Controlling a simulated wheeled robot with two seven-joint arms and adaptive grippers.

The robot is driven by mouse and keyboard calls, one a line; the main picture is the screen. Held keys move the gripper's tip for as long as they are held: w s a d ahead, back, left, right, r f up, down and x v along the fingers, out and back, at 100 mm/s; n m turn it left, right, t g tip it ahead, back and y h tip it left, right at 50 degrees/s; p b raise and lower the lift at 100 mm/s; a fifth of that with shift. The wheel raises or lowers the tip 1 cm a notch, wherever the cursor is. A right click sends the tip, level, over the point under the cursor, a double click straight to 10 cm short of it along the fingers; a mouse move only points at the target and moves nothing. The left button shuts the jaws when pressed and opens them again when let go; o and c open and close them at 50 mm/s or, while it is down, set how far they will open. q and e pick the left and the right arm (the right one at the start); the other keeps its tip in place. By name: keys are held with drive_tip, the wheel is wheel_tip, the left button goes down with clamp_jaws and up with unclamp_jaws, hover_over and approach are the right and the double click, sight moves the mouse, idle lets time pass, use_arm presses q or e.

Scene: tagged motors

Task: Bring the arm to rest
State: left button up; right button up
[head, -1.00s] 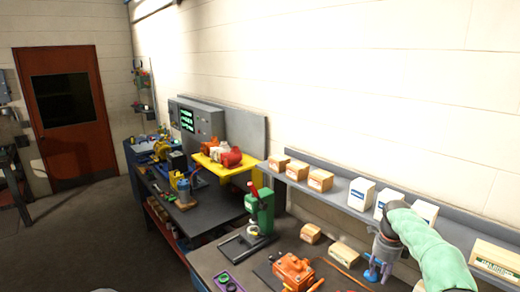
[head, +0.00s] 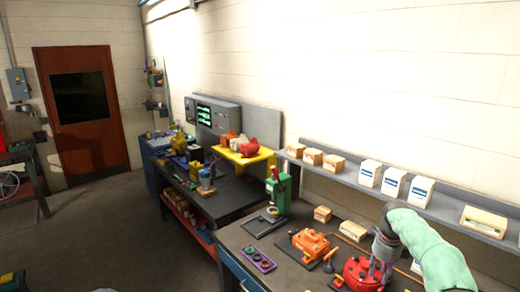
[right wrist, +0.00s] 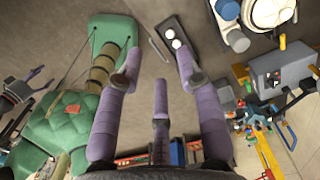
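My right arm in its green sleeve comes in from the right edge of the head view. Its gripper (head: 378,266) points down, in front of or over a red motor (head: 362,276) on the bench; whether they touch cannot be told. In the right wrist view the purple fingers of this gripper (right wrist: 158,76) stand apart with nothing between them. An orange motor (head: 310,243) sits on a dark plate to the left of the red one. A dark, pronged shape (right wrist: 20,98) at the left edge of the wrist view may be my left gripper; its state is unclear.
A grey shelf (head: 335,180) with white and tan boxes runs along the wall. A green press (head: 279,192) and a purple tray (head: 258,259) stand on the bench. A yellow stand (head: 244,158) is further back. The floor (head: 110,235) left of the benches is mostly clear.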

drive_tip(key=s+a+f+n+y+b, duration=0.1)
drive_tip(key=s+a+f+n+b, duration=0.25)
drive_tip(key=f, duration=0.75)
drive_tip(key=s+a+f+n+y+b, duration=0.1)
drive_tip(key=a+f+n+b, duration=0.35)
drive_tip(key=f, duration=0.75)
drive_tip(key=s+a+f+n+y+b, duration=0.1)
drive_tip(key=s+a+f+n, duration=0.1)
drive_tip(key=a+f+n, duration=0.55)
drive_tip(key=s+a+f+n+b, duration=0.25)
drive_tip(key=s+a+f, duration=0.25)
drive_tip(key=s+f, duration=0.3)
drive_tip(key=s+a+f+n+b, duration=0.2)
drive_tip(key=s+a+f+b, duration=0.25)
drive_tip(key=f, duration=0.55)
drive_tip(key=s+a+f+n+b, duration=0.1)
drive_tip(key=s+a+f+n, duration=0.1)
drive_tip(key=s, duration=0.5)
drive_tip(key=s+a+f+n+y+b, duration=0.1)
drive_tip(key=s+a+f+n+b, duration=0.1)
drive_tip(key=s, duration=0.6)
drive_tip(key=shift+f+n, duration=0.85)
drive_tip(key=shift+n, duration=0.05)
drive_tip(key=shift+s, duration=0.1)
